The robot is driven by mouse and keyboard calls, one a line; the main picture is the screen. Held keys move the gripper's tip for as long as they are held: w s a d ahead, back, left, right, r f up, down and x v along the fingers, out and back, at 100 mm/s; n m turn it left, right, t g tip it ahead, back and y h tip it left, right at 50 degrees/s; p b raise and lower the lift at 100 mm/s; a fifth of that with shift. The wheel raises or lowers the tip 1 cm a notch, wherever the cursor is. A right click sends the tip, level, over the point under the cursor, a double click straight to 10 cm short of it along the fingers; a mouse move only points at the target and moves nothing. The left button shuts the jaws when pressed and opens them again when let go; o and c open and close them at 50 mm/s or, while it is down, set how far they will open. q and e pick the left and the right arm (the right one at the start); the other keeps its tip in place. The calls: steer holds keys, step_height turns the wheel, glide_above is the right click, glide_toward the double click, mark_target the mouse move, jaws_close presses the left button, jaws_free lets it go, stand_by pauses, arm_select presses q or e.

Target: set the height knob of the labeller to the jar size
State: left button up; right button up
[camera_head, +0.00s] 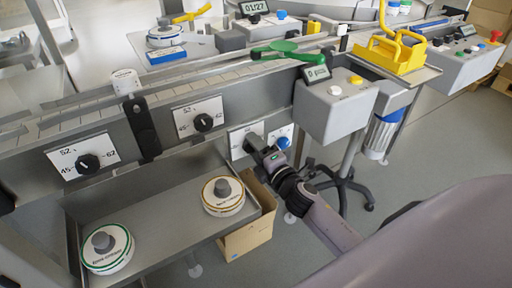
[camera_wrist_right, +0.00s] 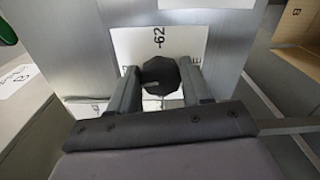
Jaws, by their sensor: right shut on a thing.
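My right gripper (camera_head: 262,150) reaches a white dial plate (camera_head: 236,144) on the front of the conveyor, right of two similar plates. In the right wrist view its fingers (camera_wrist_right: 165,92) sit on either side of a black knob (camera_wrist_right: 160,75) and are shut on it. The plate behind (camera_wrist_right: 195,45) shows "62" above the knob; part of a word shows at its right, but the rest is hidden. A small white mark shows on the knob's lower face. I cannot read its exact setting. My left gripper is not in view.
Two black knobs (camera_head: 88,163) (camera_head: 204,122) sit on plates marked 45, 52 and 62. A blue knob (camera_head: 285,143) is just right of my gripper. A grey control box (camera_head: 337,108) stands close above. Round labelled tins (camera_head: 108,248) (camera_head: 223,196) stand on the lower shelf.

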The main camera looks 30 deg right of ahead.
steer(key=shift+f+m, duration=0.1)
steer(key=shift+m, duration=0.6)
steer(key=o, duration=1)
steer(key=s, duration=0.7)
steer(key=shift+s+d, duration=0.1)
steer(key=shift+m, duration=0.3)
